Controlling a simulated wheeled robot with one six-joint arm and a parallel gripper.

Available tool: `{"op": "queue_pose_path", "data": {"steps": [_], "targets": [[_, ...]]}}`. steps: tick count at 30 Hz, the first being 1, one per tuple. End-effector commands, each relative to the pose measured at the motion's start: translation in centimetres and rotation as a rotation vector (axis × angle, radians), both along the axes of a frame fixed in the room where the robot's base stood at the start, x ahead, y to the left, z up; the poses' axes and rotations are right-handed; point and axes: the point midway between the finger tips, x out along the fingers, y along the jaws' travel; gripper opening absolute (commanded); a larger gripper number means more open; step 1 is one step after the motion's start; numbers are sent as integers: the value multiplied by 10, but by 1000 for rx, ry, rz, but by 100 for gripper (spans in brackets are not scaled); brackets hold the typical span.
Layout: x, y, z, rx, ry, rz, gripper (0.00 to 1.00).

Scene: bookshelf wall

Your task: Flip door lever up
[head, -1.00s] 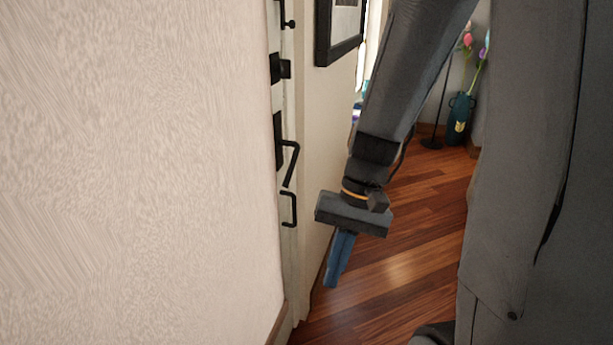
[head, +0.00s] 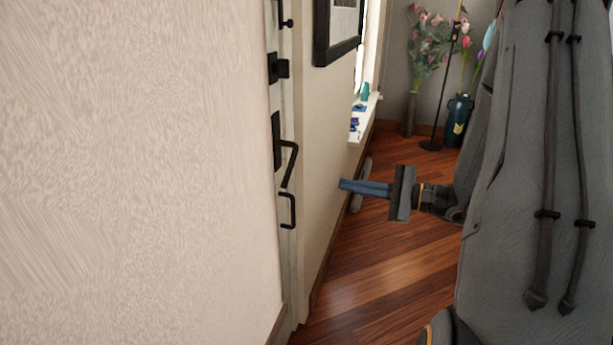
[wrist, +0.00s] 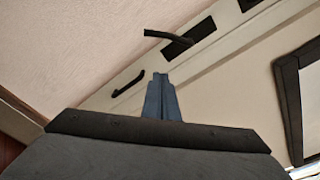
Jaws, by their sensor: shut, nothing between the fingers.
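The black door lever (head: 290,163) sits on a dark plate on the pale door edge at the left of the head view. Its handle hangs down at a slant. In the wrist view the lever (wrist: 169,37) shows beyond my fingertips, above them in the picture. My gripper (head: 341,184) has its blue fingers together and empty, pointing left in the head view, apart from the lever and to its right. In the wrist view the fingers of my gripper (wrist: 161,77) point up the picture.
A black fixed pull handle (head: 289,211) is just below the lever, and a black latch (head: 278,67) is above it. A dark picture frame (head: 339,30) hangs on the wall to the right. Flower vases (head: 459,119) stand far back. Wooden floor is open below my gripper.

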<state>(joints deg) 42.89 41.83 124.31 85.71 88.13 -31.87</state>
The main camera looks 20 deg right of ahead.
Motion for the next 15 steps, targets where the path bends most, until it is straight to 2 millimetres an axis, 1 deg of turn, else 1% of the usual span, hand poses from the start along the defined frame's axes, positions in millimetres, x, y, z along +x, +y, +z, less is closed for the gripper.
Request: {"op": "queue_pose_path", "data": {"steps": [4, 7, 15], "targets": [[3, 5, 0, 0, 1, 4, 0], [9, 14, 0, 0, 1, 5, 0], [41, 54, -3, -1, 2, 8, 0]]}}
